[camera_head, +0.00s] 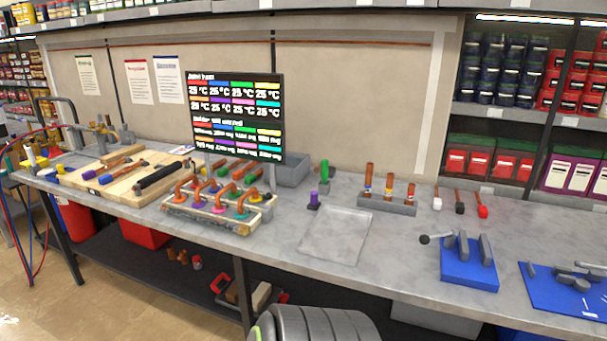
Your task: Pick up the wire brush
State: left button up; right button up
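I cannot pick out the wire brush with certainty at this size. Several hand tools lie on the wooden board (127,193) on the left part of the bench. One is a long dark tool (160,177) with a brown end, lying at a slant. Another is a tool with a dark head and brown-orange handle (106,171). A wooden-handled piece (122,153) lies further back. Any of these could be the brush; bristles are not clear. Neither of my grippers is in view.
A rack with copper pipe loops (215,210) stands right of the board, before a black display (235,115). A clear tray (335,235) lies mid-bench. A blue clamp block (468,270) and a blue mat (560,300) are at right.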

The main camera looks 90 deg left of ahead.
aim_at(324, 162)
jog(key=u, duration=1.9)
